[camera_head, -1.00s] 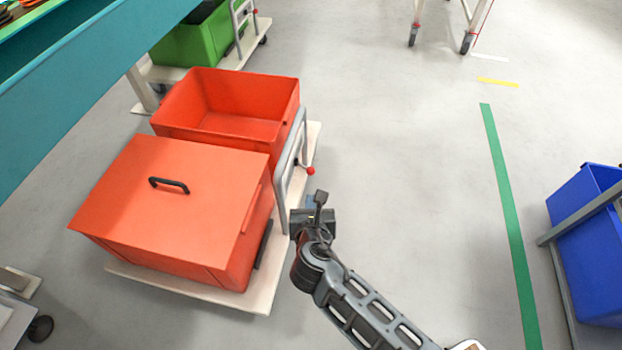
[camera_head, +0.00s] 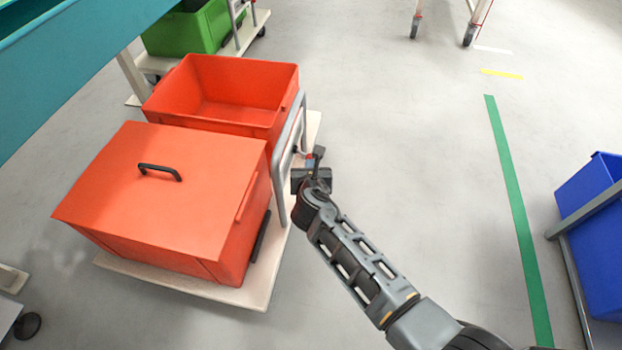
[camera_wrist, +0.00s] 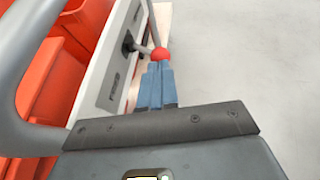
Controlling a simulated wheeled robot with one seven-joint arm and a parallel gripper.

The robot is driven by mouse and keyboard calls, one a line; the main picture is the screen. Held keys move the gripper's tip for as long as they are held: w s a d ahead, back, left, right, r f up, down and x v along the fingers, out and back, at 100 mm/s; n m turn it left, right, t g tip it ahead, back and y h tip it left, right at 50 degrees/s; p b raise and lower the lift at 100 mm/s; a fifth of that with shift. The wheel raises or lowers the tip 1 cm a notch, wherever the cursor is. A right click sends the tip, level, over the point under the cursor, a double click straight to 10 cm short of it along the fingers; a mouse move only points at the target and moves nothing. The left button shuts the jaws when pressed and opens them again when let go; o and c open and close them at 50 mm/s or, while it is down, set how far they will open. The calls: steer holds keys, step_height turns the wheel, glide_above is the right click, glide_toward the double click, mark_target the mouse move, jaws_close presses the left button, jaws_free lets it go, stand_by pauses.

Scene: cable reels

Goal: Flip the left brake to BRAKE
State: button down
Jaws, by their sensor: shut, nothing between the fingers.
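The brake is a lever with a red ball knob (camera_wrist: 160,54) on a black pivot (camera_wrist: 128,42), set on a pale plate (camera_wrist: 115,75) with small lettering too blurred to read surely. It sits on the handle side of the trolley carrying the orange boxes. In the wrist view my gripper (camera_wrist: 157,70) has its blue fingers together, with the tips right at the ball's near side; I cannot tell whether they touch. In the head view my gripper (camera_head: 311,158) is beside the trolley's grey handle (camera_head: 287,165), and hides most of the lever.
A lidded orange box (camera_head: 165,195) and an open orange box (camera_head: 225,95) stand on the trolley. The grey handle frame (camera_wrist: 20,120) passes close on the left in the wrist view. Floor right of the trolley is clear up to a green line (camera_head: 515,210); a blue bin (camera_head: 590,235) stands beyond.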

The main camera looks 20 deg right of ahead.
steer(key=shift+w+d+f, duration=0.25)
steer(key=shift+w+f, duration=0.05)
steer(key=shift+w, duration=0.25)
steer(key=shift+d+n+y+p, duration=0.25)
steer(key=shift+n+y+p, duration=0.05)
steer(key=shift+p, duration=0.35)
